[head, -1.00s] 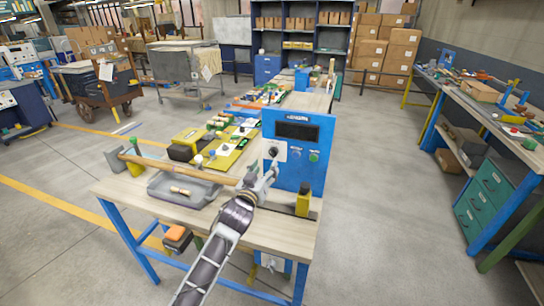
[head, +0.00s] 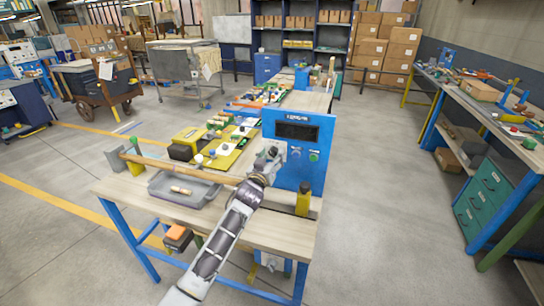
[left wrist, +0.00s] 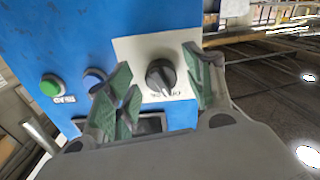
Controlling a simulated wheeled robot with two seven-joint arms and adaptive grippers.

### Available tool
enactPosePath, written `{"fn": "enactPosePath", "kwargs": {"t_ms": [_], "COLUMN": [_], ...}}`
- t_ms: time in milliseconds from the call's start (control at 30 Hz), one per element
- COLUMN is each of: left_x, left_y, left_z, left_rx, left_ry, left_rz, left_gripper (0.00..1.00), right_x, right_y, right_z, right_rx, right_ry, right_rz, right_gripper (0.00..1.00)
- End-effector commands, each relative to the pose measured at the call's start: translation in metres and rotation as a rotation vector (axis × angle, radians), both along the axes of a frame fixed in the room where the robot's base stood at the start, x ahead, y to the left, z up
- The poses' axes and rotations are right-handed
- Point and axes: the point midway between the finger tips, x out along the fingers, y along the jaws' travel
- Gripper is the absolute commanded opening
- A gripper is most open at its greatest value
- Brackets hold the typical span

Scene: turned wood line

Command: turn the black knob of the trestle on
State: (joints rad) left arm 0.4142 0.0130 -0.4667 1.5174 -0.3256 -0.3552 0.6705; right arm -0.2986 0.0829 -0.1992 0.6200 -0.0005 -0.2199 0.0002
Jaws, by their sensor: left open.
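The black knob (left wrist: 160,77) sits on a white plate (left wrist: 140,50) on the blue panel in the left wrist view. The blue panel (head: 312,174) stands upright on the wooden bench in the head view. My left gripper (left wrist: 158,82) is open, with its green-padded fingers on either side of the knob in the picture; I cannot tell whether they touch it. In the head view my left gripper (head: 271,153) is right at the panel and hides the knob. My right gripper is not in view.
A blue button (left wrist: 95,79) and a green button (left wrist: 50,86) sit beside the knob. On the bench are a grey tray (head: 205,196), a yellow-and-black block (head: 303,199) and several parts. The floor to the right is free.

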Motion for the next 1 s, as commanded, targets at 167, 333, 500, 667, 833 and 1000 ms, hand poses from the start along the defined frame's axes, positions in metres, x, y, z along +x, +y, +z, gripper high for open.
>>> {"fn": "enactPosePath", "kwargs": {"t_ms": [167, 333, 500, 667, 833, 1000], "left_x": [0.005, 0.0059, 0.0058, 0.0057, 0.0057, 0.0057], "left_y": [-0.0017, -0.0019, -0.0019, -0.0019, -0.0019, -0.0019], "left_z": [0.0001, -0.0002, -0.0001, 0.0, 0.0, 0.0001], "left_rx": [0.001, 0.001, 0.001, 0.001, 0.001, 0.005], "left_ry": [0.0, 0.001, 0.0, 0.0, 0.0, -0.002], "left_rz": [0.0, 0.0, 0.0, 0.0, 0.0, 0.0], "left_gripper": [0.53, 0.53, 0.51, 0.31, 0.09, 0.07], "right_x": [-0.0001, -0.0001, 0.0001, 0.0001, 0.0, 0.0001], "right_y": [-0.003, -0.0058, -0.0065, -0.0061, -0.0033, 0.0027], "right_z": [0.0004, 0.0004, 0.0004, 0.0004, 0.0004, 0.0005], "right_rx": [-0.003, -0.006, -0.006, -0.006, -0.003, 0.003], "right_ry": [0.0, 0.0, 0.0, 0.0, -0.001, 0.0], "right_rz": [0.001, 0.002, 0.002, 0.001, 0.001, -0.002], "right_gripper": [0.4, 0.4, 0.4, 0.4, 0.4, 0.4]}}
